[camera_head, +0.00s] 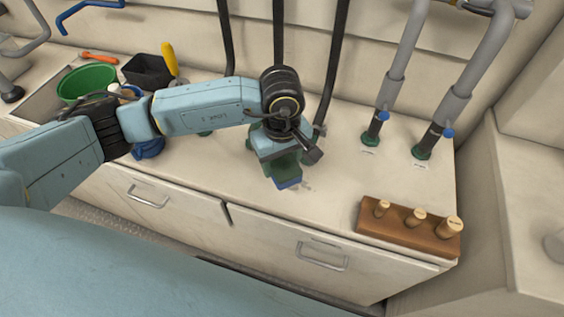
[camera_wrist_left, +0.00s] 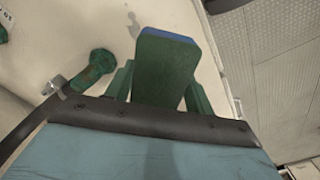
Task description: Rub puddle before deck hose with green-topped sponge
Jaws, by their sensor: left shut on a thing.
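My left gripper (camera_head: 284,168) is over the middle of the counter, pointing down. It is shut on the green-topped sponge (camera_wrist_left: 165,65), a green block with a blue lower layer. The sponge's blue edge (camera_head: 288,184) shows below the fingers in the head view. A small grey wet-looking mark, likely the puddle (camera_wrist_left: 133,24), lies on the counter just beyond the sponge; it also shows right of the sponge in the head view (camera_head: 306,187). Black hoses (camera_head: 335,60) come down behind the gripper; I cannot tell which is the deck hose. My right gripper is out of view.
Grey pipes with green bases (camera_head: 422,153) stand at the back right. A brown block with wooden pegs (camera_head: 408,230) is at the front right. A green bowl (camera_head: 87,82) and black bin (camera_head: 148,72) are at the left.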

